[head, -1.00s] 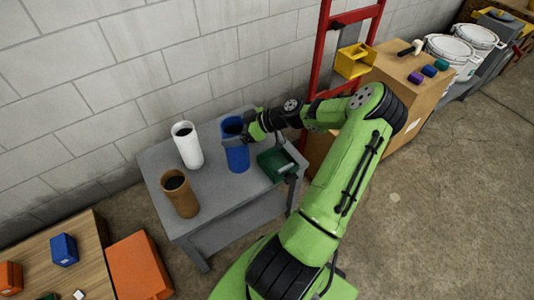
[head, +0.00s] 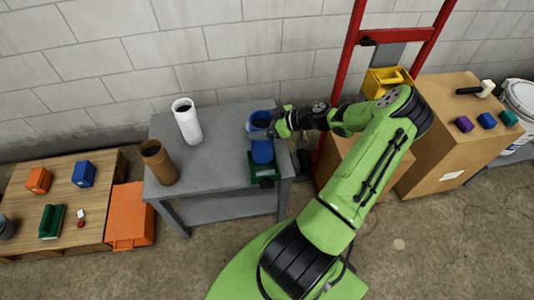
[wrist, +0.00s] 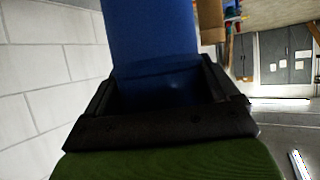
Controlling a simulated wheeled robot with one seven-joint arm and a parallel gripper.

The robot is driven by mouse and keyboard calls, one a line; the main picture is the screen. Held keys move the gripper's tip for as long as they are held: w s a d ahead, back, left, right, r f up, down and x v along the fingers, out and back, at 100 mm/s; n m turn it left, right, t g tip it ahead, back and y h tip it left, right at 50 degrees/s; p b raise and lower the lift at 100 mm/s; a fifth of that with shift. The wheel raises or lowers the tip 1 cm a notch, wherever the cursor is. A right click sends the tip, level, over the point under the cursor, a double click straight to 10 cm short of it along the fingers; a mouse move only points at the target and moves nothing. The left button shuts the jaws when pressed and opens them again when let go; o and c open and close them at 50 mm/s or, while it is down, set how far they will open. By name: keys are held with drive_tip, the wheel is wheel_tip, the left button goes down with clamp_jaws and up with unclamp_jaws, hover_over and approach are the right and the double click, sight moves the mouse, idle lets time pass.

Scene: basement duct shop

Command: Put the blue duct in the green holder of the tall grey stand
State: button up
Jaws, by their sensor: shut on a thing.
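The blue duct (head: 262,152) is held roughly upright in my gripper (head: 268,134), at the right end of the grey stand (head: 217,155). In the wrist view the blue duct (wrist: 150,35) fills the space between the black fingers (wrist: 160,112). The green holder (head: 264,180) is at the stand's front right corner. The duct's lower end appears over or at this holder. I cannot tell whether it is inside or just above it.
A white duct (head: 187,123) and a brown duct (head: 159,163) stand on the stand's left side. A low wooden table (head: 105,172) with another green holder (head: 51,222) is at left. A yellow holder (head: 388,80) hangs by a red frame (head: 346,75) at right.

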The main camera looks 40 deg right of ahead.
wheel_tip(320, 180, down, 8)
drive_tip(key=shift+b, duration=0.95)
drive_tip(key=o, duration=1.4)
drive_tip(key=shift+r, duration=0.15)
drive_tip(key=p+v, duration=0.2)
drive_tip(key=v, duration=1)
drive_tip(key=w+a+r+g+h, duration=0.1)
drive_tip(key=w+a+r+g, duration=0.1)
drive_tip(key=a+r+g, duration=0.5)
drive_tip(key=w+a+r+g+h, duration=0.1)
drive_tip(key=a+r+g+h, duration=0.1)
drive_tip(key=a+r, duration=0.6)
drive_tip(key=s+a+r+m+t+h, duration=0.1)
drive_tip(key=s+a+r, duration=0.2)
drive_tip(key=s+a, duration=0.1)
drive_tip(key=s+a+r+m+t, duration=0.1)
drive_tip(key=s+a+r+m, duration=0.1)
drive_tip(key=s+a, duration=0.3)
drive_tip(key=s+a+r+m+t+h, duration=0.1)
drive_tip(key=s+a+r+m, duration=0.1)
drive_tip(key=s+a+r, duration=0.2)
drive_tip(key=shift+s+a+r+t+h, duration=0.15)
drive_tip(key=shift+s+a+r+t, duration=0.1)
drive_tip(key=shift+a, duration=0.5)
drive_tip(key=shift+s+a+r+t+h, duration=0.15)
drive_tip(key=shift+a+r, duration=0.15)
drive_tip(key=shift+a, duration=0.4)
